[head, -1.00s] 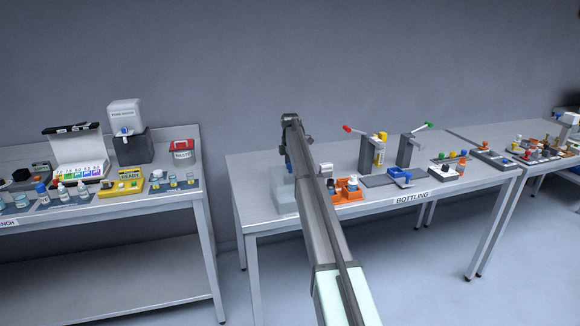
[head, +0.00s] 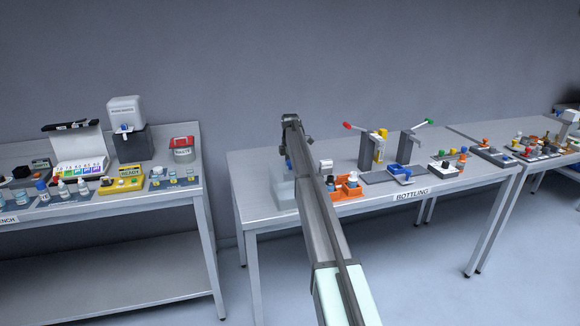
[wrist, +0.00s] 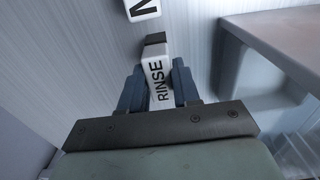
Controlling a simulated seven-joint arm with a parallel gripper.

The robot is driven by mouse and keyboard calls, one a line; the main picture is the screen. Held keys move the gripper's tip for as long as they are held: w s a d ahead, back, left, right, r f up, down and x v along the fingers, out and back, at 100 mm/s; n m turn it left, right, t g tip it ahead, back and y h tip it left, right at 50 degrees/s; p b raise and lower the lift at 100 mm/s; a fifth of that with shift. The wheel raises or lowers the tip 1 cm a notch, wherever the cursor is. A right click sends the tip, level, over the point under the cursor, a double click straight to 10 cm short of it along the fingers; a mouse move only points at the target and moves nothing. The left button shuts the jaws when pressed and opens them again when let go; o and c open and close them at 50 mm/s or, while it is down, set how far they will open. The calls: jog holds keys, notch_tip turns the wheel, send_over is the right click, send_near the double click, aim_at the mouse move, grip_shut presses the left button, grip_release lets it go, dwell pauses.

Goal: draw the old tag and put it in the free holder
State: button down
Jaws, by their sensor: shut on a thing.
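In the wrist view my gripper (wrist: 157,72) is shut on a white tag (wrist: 157,88) lettered RINSE, with one blue-grey finger on each side. A dark piece (wrist: 155,39) sits at the tag's far end; I cannot tell whether the tag is still seated in it. A second white tag (wrist: 142,9), showing part of a letter like N, lies beyond, cut off by the top edge. In the head view my gripper (head: 288,161) is small and mostly hidden by my arm, over the left part of the bottling table. I cannot make out a free holder.
A translucent box (head: 284,192) stands close to my gripper on the bottling table (head: 255,178). To the right are an orange tray (head: 346,192), a blue fixture (head: 400,171) and two posts with red and green levers. In the wrist view a grey ledge (wrist: 285,40) stands at right.

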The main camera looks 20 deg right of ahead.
jog(key=shift+f, duration=0.1)
jog(key=shift+c, duration=1.2)
grip_release()
jog(key=shift+r, duration=3)
notch_tip(320, 180, up, 14)
jog(key=shift+f, duration=0.1)
jog(key=shift+c, duration=0.2)
